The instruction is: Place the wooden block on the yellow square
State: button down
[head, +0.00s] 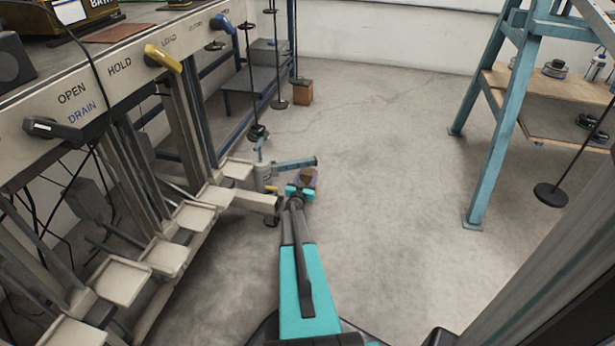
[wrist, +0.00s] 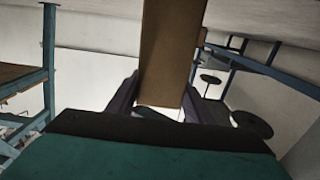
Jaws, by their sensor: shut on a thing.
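The wooden block (head: 307,174) is a small brown piece at the far end of my arm in the head view. It fills the upper middle of the wrist view as a long brown shape (wrist: 170,50). My gripper (head: 303,181) is shut on it, with a dark finger on each side (wrist: 160,100). The block is held beyond the teal arm, in front of the pedal row; its height over the floor is hard to tell. I see no yellow square in either view.
A lever panel (head: 110,75) with a yellow handle (head: 163,58) and a row of pale pedals (head: 165,257) line the left. A brown box (head: 303,92) stands on the floor at the back. A blue-legged bench (head: 490,130) is at right. The middle floor is clear.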

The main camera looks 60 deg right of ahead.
jog(key=shift+f, duration=0.15)
jog(key=c, duration=0.9)
grip_release()
jog(key=shift+a+r, duration=0.1)
jog(key=shift+r, duration=0.15)
jog(key=p+v, duration=0.3)
jog(key=v, duration=0.8)
jog(key=shift+a+p, duration=0.35)
jog(key=shift+s, duration=0.2)
